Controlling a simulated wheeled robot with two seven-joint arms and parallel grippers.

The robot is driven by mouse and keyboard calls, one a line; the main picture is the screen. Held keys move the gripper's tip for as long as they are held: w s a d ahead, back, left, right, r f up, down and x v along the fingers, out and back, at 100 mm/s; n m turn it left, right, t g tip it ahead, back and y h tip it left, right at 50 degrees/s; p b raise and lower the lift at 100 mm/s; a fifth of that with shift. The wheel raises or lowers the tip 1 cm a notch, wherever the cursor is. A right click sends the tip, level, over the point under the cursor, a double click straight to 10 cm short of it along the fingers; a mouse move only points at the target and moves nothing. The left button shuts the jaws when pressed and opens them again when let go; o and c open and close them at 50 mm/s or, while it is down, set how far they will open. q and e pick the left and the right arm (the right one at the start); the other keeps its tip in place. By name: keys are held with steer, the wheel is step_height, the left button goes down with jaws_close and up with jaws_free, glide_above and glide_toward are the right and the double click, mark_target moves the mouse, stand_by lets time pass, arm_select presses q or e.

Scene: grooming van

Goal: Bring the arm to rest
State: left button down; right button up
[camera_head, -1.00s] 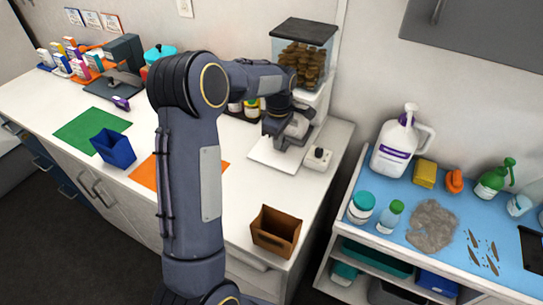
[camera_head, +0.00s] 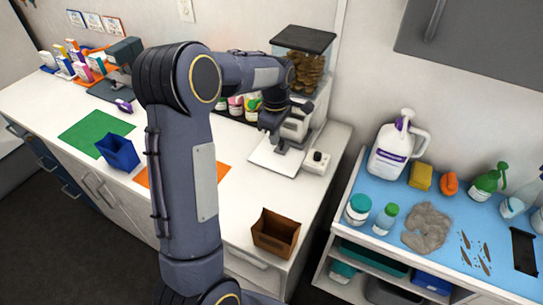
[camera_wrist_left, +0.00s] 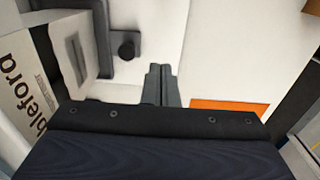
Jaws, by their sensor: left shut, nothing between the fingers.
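My left arm rises in the middle of the head view and bends over the white counter (camera_head: 240,211). My left gripper (camera_head: 272,143) hangs above the white base plate of the treat dispenser (camera_head: 268,157). In the left wrist view its fingers (camera_wrist_left: 161,84) are together and hold nothing. The dispenser (camera_head: 305,66) has a clear bin of brown treats and stands against the wall. My right gripper is not in view.
A brown box (camera_head: 276,233) stands at the counter's front right, and a blue bin (camera_head: 118,151) by a green mat (camera_head: 92,134). An orange mat (camera_head: 158,176) lies partly behind my arm. A blue-topped cart (camera_head: 389,245) with bottles stands to the right.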

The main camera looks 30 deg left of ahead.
arm_select(q)
steer(key=shift+r+p, duration=0.35)
steer(key=shift+r, duration=0.5)
steer(key=s+d+r+m+t+h, duration=0.1)
steer(key=s+d+r+m+t, duration=0.15)
steer(key=s+r+m, duration=0.35)
steer(key=s+d+r+m+t+h, duration=0.1)
steer(key=s+d+r+m, duration=0.25)
steer(key=s, duration=0.45)
steer(key=s+d+f+m+t+h, duration=0.1)
steer(key=s+d+f+m+t, duration=0.1)
steer(key=s+d+m, duration=0.5)
steer(key=s+m, duration=0.1)
steer(key=s, duration=0.5)
steer(key=shift+d+f+h, duration=0.3)
steer(key=shift+h, duration=0.1)
